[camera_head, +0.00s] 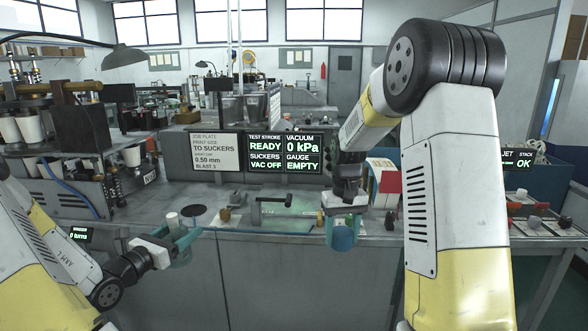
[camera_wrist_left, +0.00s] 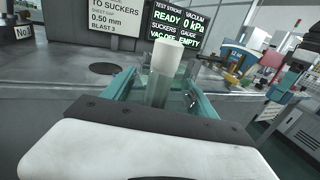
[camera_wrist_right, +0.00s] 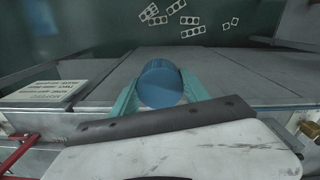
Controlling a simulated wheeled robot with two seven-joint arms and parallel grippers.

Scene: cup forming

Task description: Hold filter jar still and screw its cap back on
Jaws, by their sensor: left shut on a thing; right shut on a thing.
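The filter jar, a clear cylinder with a white element standing out of its top, shows in the left wrist view (camera_wrist_left: 158,93) and in the head view (camera_head: 172,220). My left gripper (camera_head: 181,246) is shut on it, with teal fingers on both sides, at the bench's front edge. The blue cap (camera_wrist_right: 162,84) is round and sits between the teal fingers of my right gripper (camera_wrist_right: 160,92). In the head view the right gripper (camera_head: 343,232) points down and hides most of the cap. Cap and jar are well apart, with the cap to the right.
The grey bench top (camera_head: 275,220) lies behind both grippers. A dark round disc (camera_head: 195,211) lies near the jar. A black-handled fixture (camera_head: 272,202) stands between the grippers. A display (camera_head: 283,153) stands behind. Several small knobbed parts are near the right gripper.

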